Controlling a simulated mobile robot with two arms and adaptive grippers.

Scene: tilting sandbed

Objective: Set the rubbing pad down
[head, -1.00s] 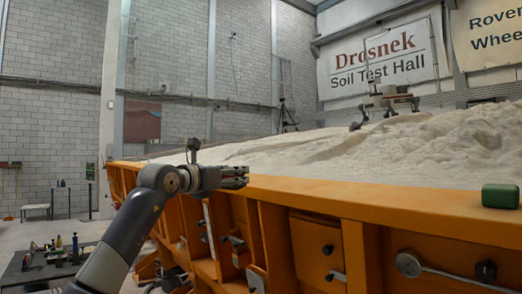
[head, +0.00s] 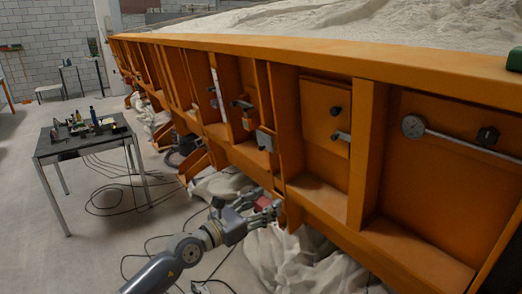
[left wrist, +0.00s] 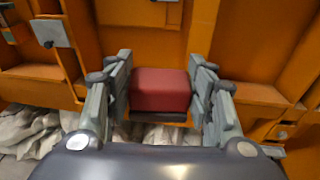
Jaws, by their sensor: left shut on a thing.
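The rubbing pad (left wrist: 160,88) is a dark red block with a darker strip along its lower edge. In the left wrist view it sits between the two grey fingers of my left gripper (head: 262,207), which is shut on it. In the head view the pad (head: 261,202) shows as a small red patch, partly hidden by the fingers. The gripper is low beside the orange side wall of the sandbed (head: 430,180), near a wall rib. I cannot tell whether the pad touches the wall. My right gripper is not in view.
White crumpled sheeting (head: 290,265) lies on the floor under the wall. Cables cross the floor. A dark table (head: 48,153) with small bottles and tools stands at left. A green box (head: 515,60) sits on the rim at right.

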